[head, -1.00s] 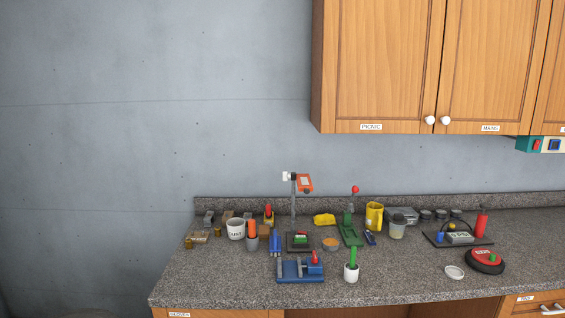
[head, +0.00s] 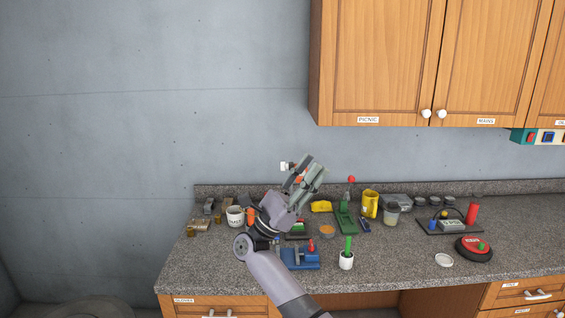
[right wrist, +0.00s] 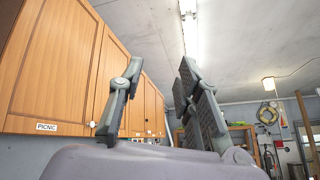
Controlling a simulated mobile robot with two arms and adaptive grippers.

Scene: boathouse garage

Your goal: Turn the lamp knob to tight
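The lamp (head: 299,178) stands at the back of the granite counter, and only a bit of its orange head shows in the head view. My right arm hides its post and most of its head. A small white piece (head: 284,167) shows just left of the lamp head; I cannot tell if it is the knob. My right gripper (head: 313,169) is in front of the lamp, fingers pointing up and to the right. In the right wrist view the gripper (right wrist: 160,78) is open with nothing between its fingers. My left gripper is out of view.
A white cup (head: 235,216) and a blue vise-like fixture (head: 300,259) stand close to my arm. A green press (head: 345,218), yellow mug (head: 370,203) and white pot with a green handle (head: 346,262) are to the right. Wall cupboards (head: 380,60) hang above right.

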